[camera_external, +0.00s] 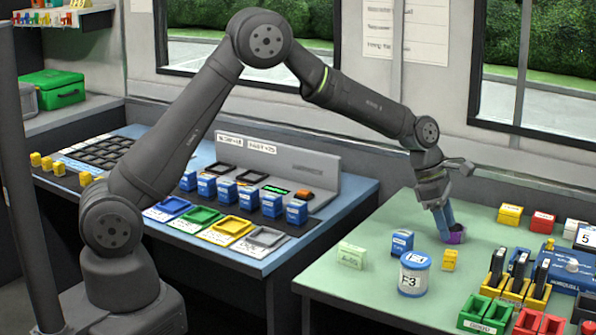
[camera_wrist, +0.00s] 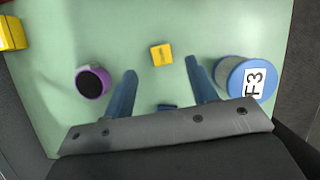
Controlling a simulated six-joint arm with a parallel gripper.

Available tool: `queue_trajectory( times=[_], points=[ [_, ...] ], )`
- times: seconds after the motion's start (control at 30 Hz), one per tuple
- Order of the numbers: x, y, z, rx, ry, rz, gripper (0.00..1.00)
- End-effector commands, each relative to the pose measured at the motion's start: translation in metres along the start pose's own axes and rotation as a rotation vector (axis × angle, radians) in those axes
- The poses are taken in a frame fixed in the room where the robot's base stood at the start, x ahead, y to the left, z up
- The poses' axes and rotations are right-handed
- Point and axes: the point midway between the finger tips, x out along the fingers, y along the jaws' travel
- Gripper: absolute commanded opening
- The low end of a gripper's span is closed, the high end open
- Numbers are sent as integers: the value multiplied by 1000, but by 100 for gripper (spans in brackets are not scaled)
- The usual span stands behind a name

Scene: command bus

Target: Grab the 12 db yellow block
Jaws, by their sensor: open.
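A small yellow block (camera_external: 450,260) stands on the green table, right of the F3 canister. In the wrist view the yellow block (camera_wrist: 161,54) lies ahead of the fingertips, roughly centred between them and apart from both. Dark print shows on its top, too small to read as 12 db. My gripper (camera_external: 445,236) is open, pointing down above the table near a purple cup. In the wrist view my gripper (camera_wrist: 161,80) has its two blue fingers wide apart, with nothing held between them.
The purple cup (camera_wrist: 93,82) is left of the fingers and the F3 canister (camera_wrist: 245,78) close on the right. A blue block (camera_external: 402,243) and a pale green block (camera_external: 351,256) stand nearby. Another yellow block (camera_external: 510,215) is farther back. Coloured bins (camera_external: 486,313) crowd the right.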

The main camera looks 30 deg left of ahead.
Motion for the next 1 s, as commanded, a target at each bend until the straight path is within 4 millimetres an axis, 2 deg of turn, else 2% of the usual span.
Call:
queue_trajectory(
  times=[0.03, 0.1, 0.47, 0.6, 0.7, 1.0],
  points=[
    [11, 0, -1, 0, 2, -2, 53],
    [21, 0, 0, 1, 1, -1, 53],
    [46, -1, -5, 0, 1, -1, 53],
    [66, -1, -13, 0, 2, -2, 53],
    [80, -1, -12, 2, 0, -1, 53],
    [86, 0, -12, 1, -1, 1, 51]
  ],
)
